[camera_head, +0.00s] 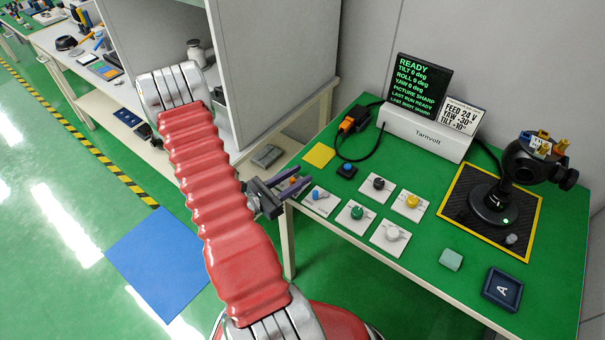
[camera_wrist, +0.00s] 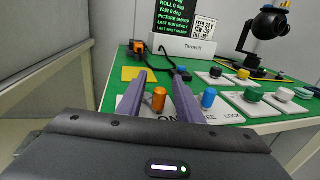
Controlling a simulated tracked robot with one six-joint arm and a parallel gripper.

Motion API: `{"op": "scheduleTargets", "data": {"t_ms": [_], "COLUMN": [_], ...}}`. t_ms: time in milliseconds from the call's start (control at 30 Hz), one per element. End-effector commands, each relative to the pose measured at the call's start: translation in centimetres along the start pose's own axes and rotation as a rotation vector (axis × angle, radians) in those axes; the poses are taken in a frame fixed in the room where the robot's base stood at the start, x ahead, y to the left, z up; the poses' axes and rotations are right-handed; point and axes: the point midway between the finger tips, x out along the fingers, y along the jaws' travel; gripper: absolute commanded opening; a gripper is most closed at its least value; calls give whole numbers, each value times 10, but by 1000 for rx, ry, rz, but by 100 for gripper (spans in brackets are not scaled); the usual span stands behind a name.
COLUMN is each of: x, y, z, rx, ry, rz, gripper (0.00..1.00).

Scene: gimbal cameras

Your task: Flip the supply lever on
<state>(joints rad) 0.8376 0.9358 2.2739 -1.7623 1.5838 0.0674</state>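My gripper (camera_head: 297,187) is at the near left corner of the green table. In the wrist view its two purple fingers (camera_wrist: 160,84) stand apart, one on each side of an orange lever (camera_wrist: 159,99), with gaps visible between. The orange lever stands upright on a white plate, with partly visible lettering reading "ON" beside it. In the head view the lever is mostly hidden by the fingers. Just right of the fingers stands a blue lever (camera_wrist: 208,97), also seen in the head view (camera_head: 319,194), near lettering that reads "LOCK" and a partly hidden word.
Black, yellow, green and white knobs (camera_head: 357,212) on white plates stand to the right. A Tarnvolt console (camera_head: 427,134) with a "READY" screen (camera_head: 418,86) is behind. A gimbal camera (camera_head: 530,160) stands on a black mat at the right. A grey cabinet wall is left of the table.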

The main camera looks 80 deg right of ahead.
Motion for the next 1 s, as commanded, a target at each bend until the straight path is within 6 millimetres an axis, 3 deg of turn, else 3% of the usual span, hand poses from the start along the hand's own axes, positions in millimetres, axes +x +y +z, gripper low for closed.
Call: {"op": "scheduleTargets", "data": {"t_ms": [200,600,1000], "x": [19,22,22], "y": [0,0,0], "z": [0,0,0], "rx": [0,-1,-1], "ry": [0,0,0], "rz": [-3,1,0], "gripper": [33,32,4]}}
